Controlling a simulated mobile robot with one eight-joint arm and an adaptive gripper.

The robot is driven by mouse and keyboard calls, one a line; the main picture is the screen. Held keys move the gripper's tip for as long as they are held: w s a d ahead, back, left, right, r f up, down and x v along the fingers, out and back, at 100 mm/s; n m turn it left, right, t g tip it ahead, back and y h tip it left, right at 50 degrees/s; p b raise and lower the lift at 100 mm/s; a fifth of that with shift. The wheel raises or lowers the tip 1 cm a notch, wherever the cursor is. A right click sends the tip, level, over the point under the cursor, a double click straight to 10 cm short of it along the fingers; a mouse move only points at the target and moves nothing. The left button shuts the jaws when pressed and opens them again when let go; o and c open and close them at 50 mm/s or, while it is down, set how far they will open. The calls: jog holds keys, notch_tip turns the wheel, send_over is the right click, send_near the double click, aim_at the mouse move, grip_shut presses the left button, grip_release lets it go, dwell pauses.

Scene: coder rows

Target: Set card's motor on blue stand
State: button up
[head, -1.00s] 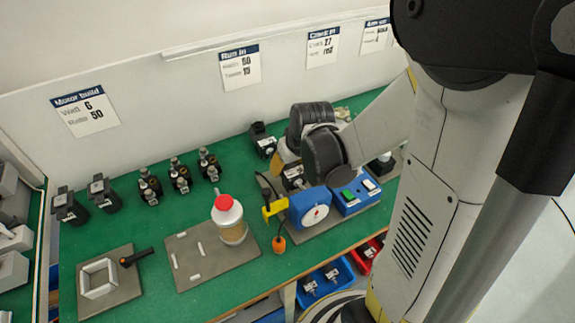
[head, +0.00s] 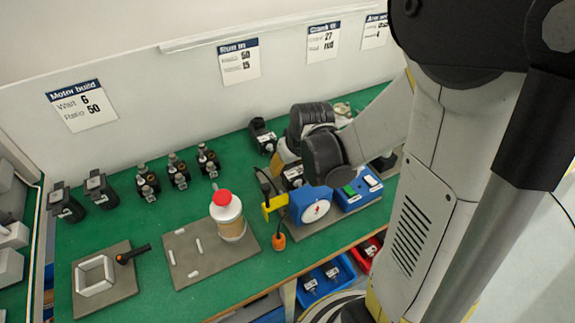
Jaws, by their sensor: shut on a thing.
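The blue stand (head: 309,204), with a white dial and a yellow clamp on its left, stands near the front edge of the green bench. My gripper (head: 287,165) is just behind it, mostly hidden by my dark wrist. It is shut on a dark motor with a white label (head: 294,178), of which only a part shows. The fingertips are hidden, and I cannot tell whether the motor touches the stand. The motor build card (head: 84,105) on the wall reads 6 and 50. The run-in card (head: 239,62) is blurred.
A blue switch box (head: 357,193) adjoins the stand. A white bottle with a red cap (head: 228,217) stands on a grey mat (head: 184,262). Dark motors (head: 67,204) and small fittings (head: 178,171) line the back. Another dark motor (head: 262,135) stands left of my wrist. Bins sit below.

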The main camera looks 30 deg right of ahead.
jog(key=shift+f, duration=0.15)
jog(key=shift+f+b, duration=1.2)
jog(key=shift+b, duration=0.05)
jog(key=shift+f, duration=0.3)
dwell(0.6)
jog(key=o, duration=1.3)
jog(key=shift+c, duration=0.2)
jog(key=v, duration=1.2)
